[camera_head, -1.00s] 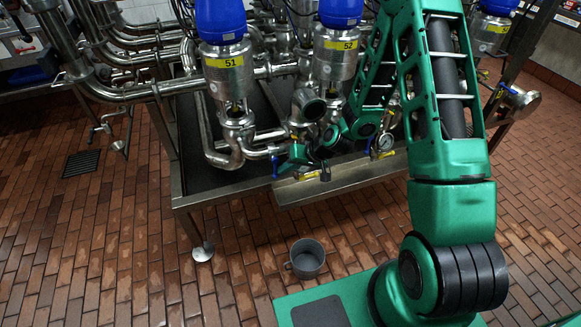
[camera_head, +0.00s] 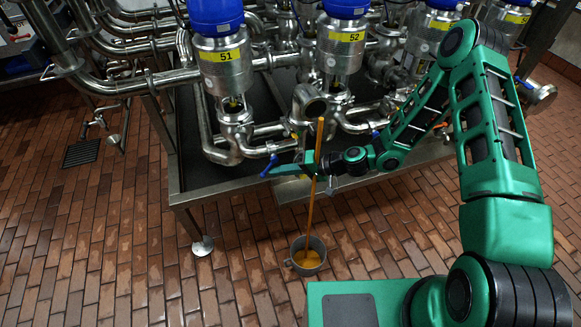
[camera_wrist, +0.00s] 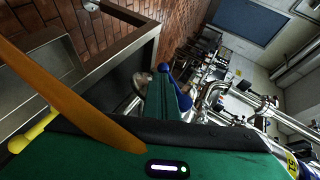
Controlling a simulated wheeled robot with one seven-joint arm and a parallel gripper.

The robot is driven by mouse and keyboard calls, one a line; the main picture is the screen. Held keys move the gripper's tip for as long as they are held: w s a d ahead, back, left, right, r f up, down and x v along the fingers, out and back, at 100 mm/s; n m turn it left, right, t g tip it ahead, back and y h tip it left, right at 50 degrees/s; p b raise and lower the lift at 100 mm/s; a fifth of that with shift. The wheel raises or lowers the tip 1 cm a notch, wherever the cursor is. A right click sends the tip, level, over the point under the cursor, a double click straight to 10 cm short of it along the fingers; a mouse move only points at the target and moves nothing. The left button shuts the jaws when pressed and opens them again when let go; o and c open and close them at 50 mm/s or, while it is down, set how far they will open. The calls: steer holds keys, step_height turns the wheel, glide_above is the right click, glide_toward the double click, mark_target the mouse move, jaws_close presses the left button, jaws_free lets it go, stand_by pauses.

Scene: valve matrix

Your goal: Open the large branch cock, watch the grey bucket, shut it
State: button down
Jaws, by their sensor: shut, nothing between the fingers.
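The grey bucket (camera_head: 306,256) stands on the floor in front of the rig, with orange liquid inside. An orange stream (camera_head: 312,205) falls into it from near the dark open pipe mouth (camera_head: 310,106) below valves 51 and 52. My gripper (camera_head: 300,167) is shut and empty beside the stream, at the rig's front edge. A blue lever (camera_head: 270,165) shows just left of its fingertips; I cannot tell whether they touch. In the wrist view, the stream (camera_wrist: 75,105) crosses the left side and a blue knob (camera_wrist: 164,68) shows at the fingertips. The cock's body is largely hidden.
The steel drip tray (camera_head: 225,190) runs along the rig's front. Valves 51 (camera_head: 222,57) and 52 (camera_head: 343,42) stand above with pipes crowded round them. A floor drain (camera_head: 81,152) lies at left.

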steer(key=shift+s+a, duration=0.15)
steer(key=shift+a, duration=0.1)
stand_by(0.6)
